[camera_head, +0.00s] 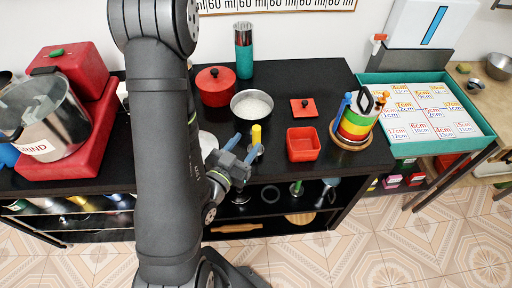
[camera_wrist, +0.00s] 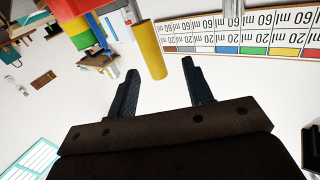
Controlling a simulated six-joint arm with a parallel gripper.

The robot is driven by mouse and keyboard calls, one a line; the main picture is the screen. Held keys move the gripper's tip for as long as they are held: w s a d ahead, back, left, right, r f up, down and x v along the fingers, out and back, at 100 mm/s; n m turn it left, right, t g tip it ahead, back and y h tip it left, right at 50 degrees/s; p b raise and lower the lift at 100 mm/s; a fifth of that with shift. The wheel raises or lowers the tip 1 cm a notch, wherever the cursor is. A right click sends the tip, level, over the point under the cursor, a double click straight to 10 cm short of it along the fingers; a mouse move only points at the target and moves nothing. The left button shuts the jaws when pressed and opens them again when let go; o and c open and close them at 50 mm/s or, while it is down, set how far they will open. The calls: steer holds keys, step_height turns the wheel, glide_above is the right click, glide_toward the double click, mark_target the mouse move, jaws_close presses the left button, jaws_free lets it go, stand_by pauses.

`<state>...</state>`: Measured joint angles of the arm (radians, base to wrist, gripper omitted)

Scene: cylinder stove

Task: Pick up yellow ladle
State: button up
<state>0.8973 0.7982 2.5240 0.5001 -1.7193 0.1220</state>
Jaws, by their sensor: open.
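An upright yellow handle (camera_head: 256,134), which looks like that of the yellow ladle, shows just beyond my gripper (camera_head: 243,148) over the black table. The ladle's lower part is not clear in the head view. In the wrist view the yellow handle (camera_wrist: 149,50) is a plain cylinder ahead of my gripper (camera_wrist: 160,66), its lower end between the fingertips in the picture, nearer the left one. My gripper is open, with nothing held between its fingers. I cannot tell whether a finger touches the handle.
A red square bowl (camera_head: 303,147) stands right of my gripper. Behind are a metal bowl of white contents (camera_head: 251,104), a red pot (camera_head: 216,88) and a teal-based cylinder (camera_head: 244,68). A coloured stack (camera_head: 356,122) stands at right. The black table (camera_head: 320,78) has bare room at back right.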

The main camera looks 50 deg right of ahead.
mark_target(260, 128)
steer(key=shift+s+d, duration=0.2)
steer(key=shift+s, duration=0.1)
steer(key=shift+d, duration=0.3)
steer(key=d, duration=0.4)
steer(key=w+d, duration=0.1)
steer(key=d, duration=0.1)
steer(key=shift+d, duration=0.3)
jaws_close()
steer(key=shift+r, duration=0.1)
